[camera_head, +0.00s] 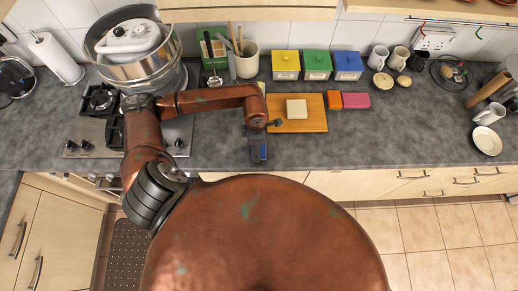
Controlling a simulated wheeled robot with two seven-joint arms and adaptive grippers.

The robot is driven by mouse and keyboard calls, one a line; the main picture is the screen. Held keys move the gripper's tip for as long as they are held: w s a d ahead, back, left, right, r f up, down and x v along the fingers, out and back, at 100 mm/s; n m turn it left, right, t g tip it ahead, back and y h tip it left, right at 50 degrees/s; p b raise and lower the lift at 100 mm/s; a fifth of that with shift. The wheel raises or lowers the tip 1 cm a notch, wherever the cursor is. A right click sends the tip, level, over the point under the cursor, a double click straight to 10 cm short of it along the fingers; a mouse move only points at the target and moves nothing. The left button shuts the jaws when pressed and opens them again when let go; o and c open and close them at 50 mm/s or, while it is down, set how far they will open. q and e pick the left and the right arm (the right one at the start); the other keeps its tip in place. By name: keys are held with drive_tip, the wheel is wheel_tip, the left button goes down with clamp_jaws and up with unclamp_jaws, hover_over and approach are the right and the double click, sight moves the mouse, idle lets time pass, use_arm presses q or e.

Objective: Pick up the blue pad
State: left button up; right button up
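A blue object (259,151), which looks like the blue pad, lies on the counter near its front edge, left of the wooden board. My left arm comes in from the left and bends over the counter. Its end with the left gripper (262,128) is just above and behind the blue object and partly hides it. The fingers are too small and dark to tell if they are open or touching it. My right gripper is not in view.
A wooden board (316,124) holds a pale block (297,109). An orange block (334,100) and a pink block (356,100) lie right of it. Yellow, green and blue boxes stand behind. A large pot (138,70) is on the stove. The counter at right front is clear.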

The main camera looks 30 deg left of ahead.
use_arm(q)
drive_tip(key=shift+r, duration=0.55)
wheel_tip(320, 180, up, 2)
drive_tip(key=shift+s+d+r+b, duration=0.1)
drive_tip(key=shift+s+r+b, duration=0.1)
drive_tip(key=shift+b, duration=0.5)
drive_tip(key=s+d+r+b, duration=0.2)
drive_tip(key=s+d+r, duration=0.3)
drive_tip(key=s+r, duration=0.4)
drive_tip(key=s, duration=0.3)
drive_tip(key=shift+s+d+r, duration=0.2)
drive_tip(key=shift+d+r, duration=0.05)
drive_tip(key=shift+d, duration=0.1)
